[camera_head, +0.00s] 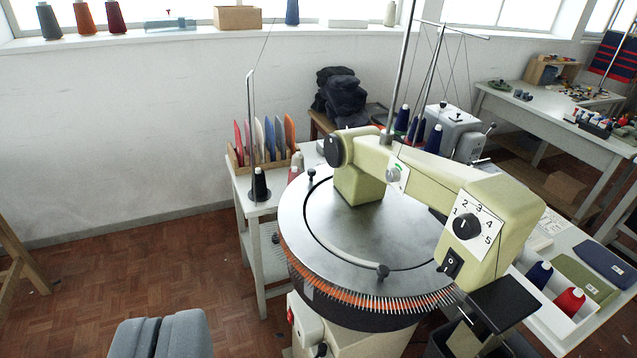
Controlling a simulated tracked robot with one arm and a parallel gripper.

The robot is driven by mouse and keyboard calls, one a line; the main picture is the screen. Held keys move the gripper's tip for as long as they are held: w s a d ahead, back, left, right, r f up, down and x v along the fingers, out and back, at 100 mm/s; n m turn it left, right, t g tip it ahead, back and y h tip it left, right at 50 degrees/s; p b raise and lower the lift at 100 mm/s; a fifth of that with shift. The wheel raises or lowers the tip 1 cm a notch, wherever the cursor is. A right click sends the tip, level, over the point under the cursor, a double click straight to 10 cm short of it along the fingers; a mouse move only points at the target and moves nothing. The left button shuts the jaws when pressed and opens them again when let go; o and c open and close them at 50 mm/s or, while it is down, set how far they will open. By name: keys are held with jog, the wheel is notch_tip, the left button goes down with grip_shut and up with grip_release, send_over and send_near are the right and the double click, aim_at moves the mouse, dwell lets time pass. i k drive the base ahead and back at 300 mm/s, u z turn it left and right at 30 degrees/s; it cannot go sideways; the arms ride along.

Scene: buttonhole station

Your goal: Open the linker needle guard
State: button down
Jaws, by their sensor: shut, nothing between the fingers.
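The linker is a pale green machine (500,205) with a round grey metal dial (300,225) on top. A ring of fine needles (370,300) with an orange band runs around the dial's near rim. A light grey curved strip (335,243), which looks like the needle guard, lies along the near left of the dial. It has a dark knob (383,271) at its near end. A small black knob on a post (311,173) stands at the dial's far left. I cannot tell whether the strip is latched.
The linker's arm, with a numbered selector (467,227) and black switch (450,264), overhangs the dial's right. A black plate (503,301) stands low at the right. A thread stand (252,130) rises at the left. Floor between is clear.

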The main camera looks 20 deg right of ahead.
aim_at(495, 341)
jog(key=z, duration=1.8)
jog(key=k, duration=0.4)
jog(key=u, duration=0.55)
